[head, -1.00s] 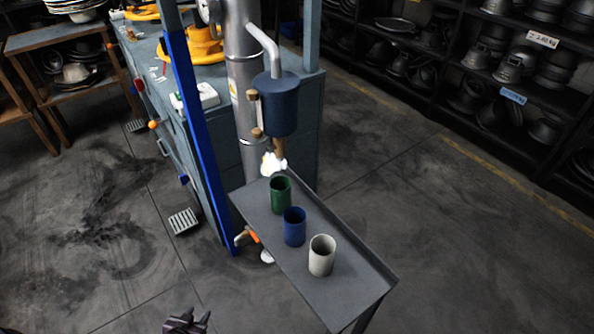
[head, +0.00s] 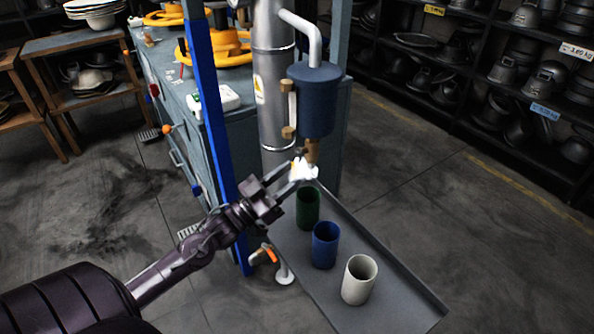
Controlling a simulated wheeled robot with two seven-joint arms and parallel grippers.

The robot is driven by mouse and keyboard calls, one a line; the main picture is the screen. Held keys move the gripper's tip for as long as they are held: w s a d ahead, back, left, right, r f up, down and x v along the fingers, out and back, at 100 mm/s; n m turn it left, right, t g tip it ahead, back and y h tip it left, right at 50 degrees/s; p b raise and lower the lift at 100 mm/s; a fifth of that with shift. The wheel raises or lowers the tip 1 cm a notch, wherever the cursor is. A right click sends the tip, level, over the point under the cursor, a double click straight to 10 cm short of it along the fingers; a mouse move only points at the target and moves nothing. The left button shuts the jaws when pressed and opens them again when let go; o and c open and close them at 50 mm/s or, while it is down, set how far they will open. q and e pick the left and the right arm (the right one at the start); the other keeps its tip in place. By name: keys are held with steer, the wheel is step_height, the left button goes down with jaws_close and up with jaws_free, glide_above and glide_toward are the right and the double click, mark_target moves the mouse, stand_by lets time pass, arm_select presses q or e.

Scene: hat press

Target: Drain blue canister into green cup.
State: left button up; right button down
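The blue canister (head: 316,100) hangs upright on the metal column, with a brass outlet (head: 312,152) under it. A bright white tap handle (head: 304,171) sits at that outlet. The green cup (head: 307,208) stands upright on the grey tray, below the outlet and slightly left of it. My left gripper (head: 303,174) reaches in from the left at the tap, above the green cup. Its fingers are apart, one on either side of the white handle; contact is not clear. My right gripper is out of view.
A blue cup (head: 325,245) and a white cup (head: 359,279) stand in line on the grey tray (head: 398,301). A blue post (head: 211,115) rises left of the column (head: 272,95). An orange-handled valve (head: 264,256) sits under the tray's left edge.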

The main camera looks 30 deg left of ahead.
arm_select(q)
steer(key=shift+x, duration=1.05)
steer(key=shift+c, duration=0.2)
jaws_close()
